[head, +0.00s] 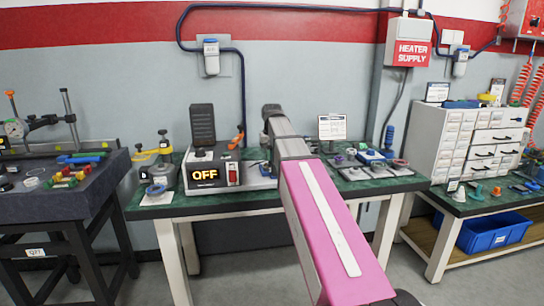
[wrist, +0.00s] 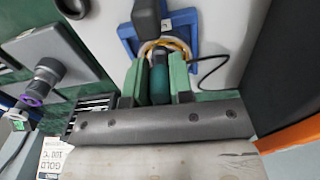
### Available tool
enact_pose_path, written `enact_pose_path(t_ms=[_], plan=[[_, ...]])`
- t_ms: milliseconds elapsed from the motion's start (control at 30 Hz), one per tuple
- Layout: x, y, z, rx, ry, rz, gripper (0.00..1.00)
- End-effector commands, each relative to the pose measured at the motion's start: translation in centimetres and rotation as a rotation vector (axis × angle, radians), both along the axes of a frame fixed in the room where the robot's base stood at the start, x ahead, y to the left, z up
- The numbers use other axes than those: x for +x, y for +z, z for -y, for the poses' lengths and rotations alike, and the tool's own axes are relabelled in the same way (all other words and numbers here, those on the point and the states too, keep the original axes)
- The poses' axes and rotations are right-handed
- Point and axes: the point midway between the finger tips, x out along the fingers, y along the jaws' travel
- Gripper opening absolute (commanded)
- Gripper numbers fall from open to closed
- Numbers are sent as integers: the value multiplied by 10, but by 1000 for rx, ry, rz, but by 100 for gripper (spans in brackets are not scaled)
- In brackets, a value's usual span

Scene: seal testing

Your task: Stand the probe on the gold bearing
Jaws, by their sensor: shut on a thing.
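My gripper (wrist: 157,72) is in the wrist view, its green-padded fingers closed on a dark teal body, which appears to be the probe (wrist: 159,82). A gold ring, apparently the gold bearing (wrist: 180,44), lies just beyond the fingertips over a blue square frame (wrist: 193,22). Whether the probe touches the ring cannot be told. A dark rounded post (wrist: 146,17) stands over the ring's far side. In the head view my arm hides the gripper, probe and bearing.
A purple-ringed part (wrist: 34,100) and a GOLD card (wrist: 52,158) are at left in the wrist view. A black cable (wrist: 212,70) curves right of the fingers.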

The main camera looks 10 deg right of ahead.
Motion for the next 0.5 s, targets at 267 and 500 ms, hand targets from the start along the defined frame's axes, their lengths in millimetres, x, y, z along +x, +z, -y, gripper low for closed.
enact_pose_path(t_ms=[267, 500], plan=[[0, -4, 0, 0, 0, 0, 0], [0, -8, 0, 0, 0, 0, 0]])
